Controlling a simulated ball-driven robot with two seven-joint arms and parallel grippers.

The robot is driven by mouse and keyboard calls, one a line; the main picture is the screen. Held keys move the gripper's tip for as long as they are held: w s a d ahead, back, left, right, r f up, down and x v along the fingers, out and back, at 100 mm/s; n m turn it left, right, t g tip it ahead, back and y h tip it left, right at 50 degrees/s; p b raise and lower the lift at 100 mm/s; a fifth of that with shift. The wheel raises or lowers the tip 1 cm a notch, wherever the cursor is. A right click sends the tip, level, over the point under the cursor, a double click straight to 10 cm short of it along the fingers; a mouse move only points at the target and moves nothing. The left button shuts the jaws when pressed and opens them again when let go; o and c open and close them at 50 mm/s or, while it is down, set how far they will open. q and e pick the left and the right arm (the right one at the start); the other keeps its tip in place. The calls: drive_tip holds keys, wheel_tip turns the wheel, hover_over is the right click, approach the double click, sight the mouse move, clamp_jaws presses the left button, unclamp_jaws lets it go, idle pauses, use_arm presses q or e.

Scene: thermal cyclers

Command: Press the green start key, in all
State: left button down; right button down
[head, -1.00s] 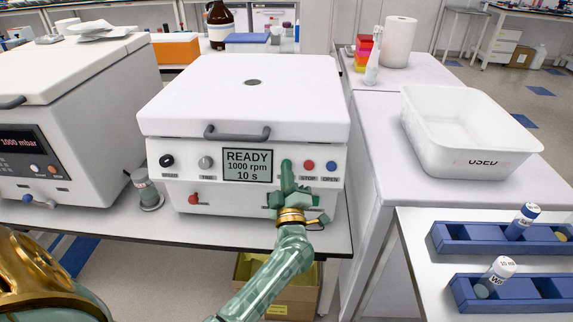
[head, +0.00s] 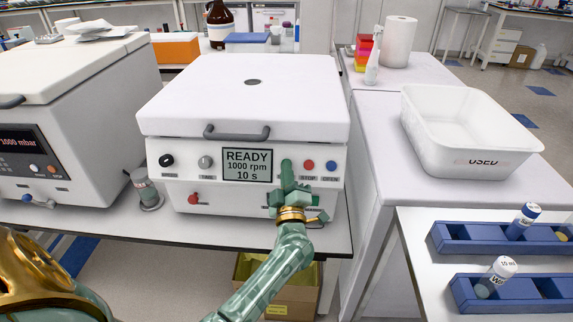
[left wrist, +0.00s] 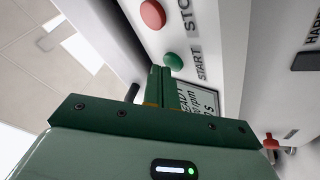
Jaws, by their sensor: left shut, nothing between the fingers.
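The white centrifuge-like machine (head: 250,100) stands on the bench with its lid shut. Its display (head: 248,165) reads READY, 1000 rpm, 10 s. The green start key (left wrist: 174,61), labelled START, shows in the left wrist view just beyond my fingertips; in the head view my gripper covers it. My left gripper (head: 287,165) is shut and empty, pointing at the panel. In the left wrist view the shut fingers (left wrist: 160,72) end right beside the green key; whether they touch it I cannot tell. My right gripper is not in view.
The red stop key (head: 309,165) and blue open key (head: 331,166) sit just right of my left gripper. A red knob (head: 194,199) is low on the front. Another machine (head: 70,110) stands left. A white tub (head: 468,135) and blue racks (head: 480,238) stand right.

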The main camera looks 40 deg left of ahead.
use_arm(q)
drive_tip(key=shift+w+a+f, duration=0.15)
drive_tip(key=shift+w, duration=0.15)
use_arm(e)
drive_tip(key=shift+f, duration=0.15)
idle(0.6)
use_arm(q)
drive_tip(key=shift+s, duration=0.1)
drive_tip(key=shift+s+d+r+p, duration=0.35)
drive_tip(key=shift+s+d+p, duration=0.05)
drive_tip(key=shift+s+p, duration=0.15)
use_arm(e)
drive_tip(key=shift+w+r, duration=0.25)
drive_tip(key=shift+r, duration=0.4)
